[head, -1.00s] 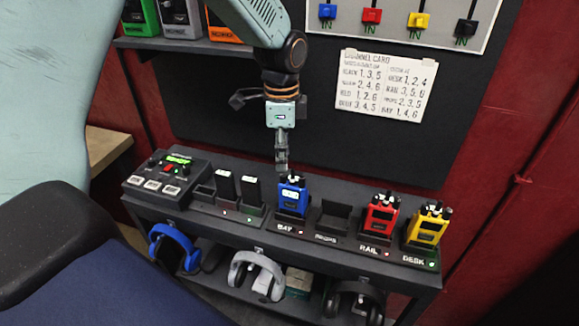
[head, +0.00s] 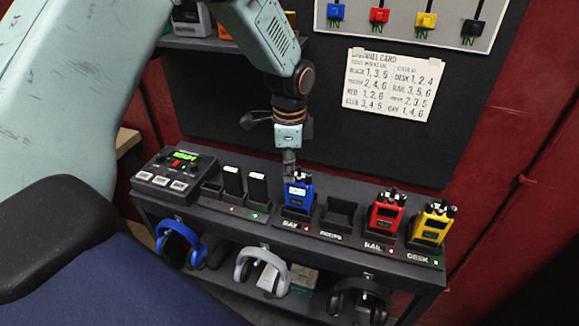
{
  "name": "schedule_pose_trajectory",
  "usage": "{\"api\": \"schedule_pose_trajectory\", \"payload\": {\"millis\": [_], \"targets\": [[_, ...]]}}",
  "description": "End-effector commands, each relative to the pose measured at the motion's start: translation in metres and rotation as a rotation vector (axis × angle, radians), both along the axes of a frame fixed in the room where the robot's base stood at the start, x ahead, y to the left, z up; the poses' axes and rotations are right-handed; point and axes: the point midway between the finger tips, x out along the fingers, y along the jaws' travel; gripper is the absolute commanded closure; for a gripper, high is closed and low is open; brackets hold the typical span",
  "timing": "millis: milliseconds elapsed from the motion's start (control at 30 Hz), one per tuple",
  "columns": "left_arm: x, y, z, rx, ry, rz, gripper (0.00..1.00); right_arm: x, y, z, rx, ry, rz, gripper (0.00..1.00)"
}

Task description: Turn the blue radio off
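The blue radio (head: 299,197) stands upright in the charger slot labelled BAY on the dark shelf. It has a pale display and dark knobs on top. My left gripper (head: 289,172) points down at the left part of the radio's top. Its fingertips overlap the top in the head view, and I cannot tell whether they touch a knob. The fingers look like one narrow column, so I cannot tell if they are open or shut. The knob behind the fingertips is partly hidden. My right gripper is not in view.
A red radio (head: 385,214) and a yellow radio (head: 431,225) stand to the right, past an empty slot (head: 338,212). Two dark battery packs (head: 245,184) and a control box (head: 174,174) are to the left. Headphones (head: 262,271) hang below. A channel card (head: 393,84) is on the back board.

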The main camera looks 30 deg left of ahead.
Motion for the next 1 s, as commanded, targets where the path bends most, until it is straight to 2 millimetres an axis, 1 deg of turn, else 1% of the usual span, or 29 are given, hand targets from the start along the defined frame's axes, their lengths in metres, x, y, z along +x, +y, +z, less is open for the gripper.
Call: {"api": "schedule_pose_trajectory", "payload": {"millis": [33,133,167,467,733,833,1000], "targets": [[0.0,0.0,0.0,0.0,0.0,0.0,0.9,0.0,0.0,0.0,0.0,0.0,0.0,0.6],[0.0,0.0,0.0,0.0,0.0,0.001,0.99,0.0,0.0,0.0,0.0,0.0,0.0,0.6],[0.0,0.0,0.0,0.0,0.0,0.001,1.0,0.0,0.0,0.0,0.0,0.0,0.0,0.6],[-0.001,0.0,0.0,0.0,0.002,0.013,1.0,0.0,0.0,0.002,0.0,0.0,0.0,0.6],[-0.001,0.0,0.002,-0.001,0.003,0.198,1.0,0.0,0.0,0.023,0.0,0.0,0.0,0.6],[-0.001,0.0,0.001,-0.001,0.003,0.247,1.0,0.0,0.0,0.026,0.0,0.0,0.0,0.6],[0.0,0.0,-0.001,-0.001,0.002,0.269,1.0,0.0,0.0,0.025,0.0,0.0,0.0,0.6]]}}
